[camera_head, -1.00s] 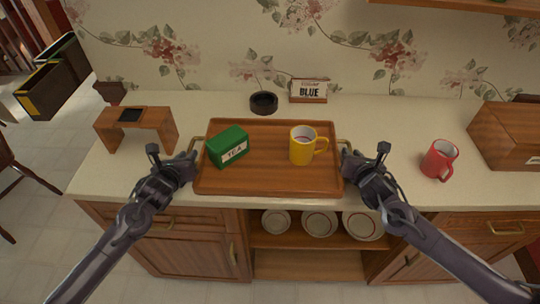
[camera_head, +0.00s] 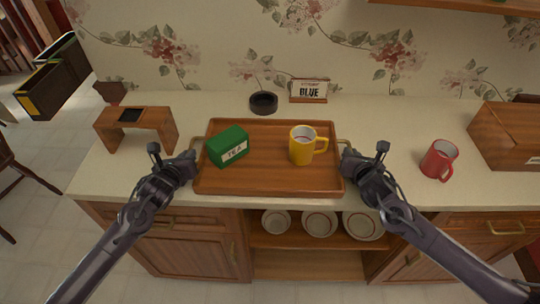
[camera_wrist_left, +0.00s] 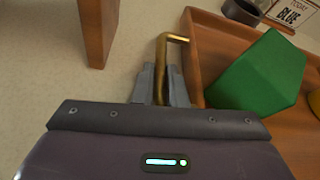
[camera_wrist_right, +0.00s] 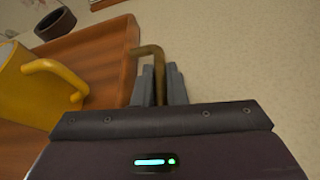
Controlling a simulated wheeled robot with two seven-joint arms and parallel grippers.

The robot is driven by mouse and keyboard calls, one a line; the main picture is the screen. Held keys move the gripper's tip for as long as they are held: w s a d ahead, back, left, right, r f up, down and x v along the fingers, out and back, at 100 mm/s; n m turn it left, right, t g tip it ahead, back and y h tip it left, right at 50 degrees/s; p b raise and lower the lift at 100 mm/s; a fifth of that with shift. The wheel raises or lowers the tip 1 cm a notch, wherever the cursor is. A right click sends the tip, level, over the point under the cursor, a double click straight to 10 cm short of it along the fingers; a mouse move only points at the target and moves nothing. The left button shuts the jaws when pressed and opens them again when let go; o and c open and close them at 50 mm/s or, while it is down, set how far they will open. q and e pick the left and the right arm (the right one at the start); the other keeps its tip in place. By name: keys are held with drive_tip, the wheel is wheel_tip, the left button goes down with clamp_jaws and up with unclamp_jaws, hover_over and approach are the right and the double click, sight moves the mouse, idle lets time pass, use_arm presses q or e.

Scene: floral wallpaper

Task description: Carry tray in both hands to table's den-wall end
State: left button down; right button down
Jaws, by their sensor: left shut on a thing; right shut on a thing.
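The wooden tray (camera_head: 270,183) sits on the cream counter (camera_head: 400,120), with a brass handle at each short end. A green tea box (camera_head: 228,147) stands on its left part and a yellow mug (camera_head: 301,146) on its right part. My left gripper (camera_head: 192,157) is shut on the left handle, which shows between its fingers in the left wrist view (camera_wrist_left: 163,60). My right gripper (camera_head: 346,154) is shut on the right handle, seen in the right wrist view (camera_wrist_right: 150,50). Whether the tray is lifted at all, I cannot tell.
A small wooden stand (camera_head: 152,125) is close left of the tray. A black round dish (camera_head: 264,103) and a sign reading BLUE (camera_head: 308,90) stand behind it.

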use_arm(q)
drive_tip(key=shift+r, duration=0.2)
use_arm(e)
drive_tip(key=shift+r, duration=0.2)
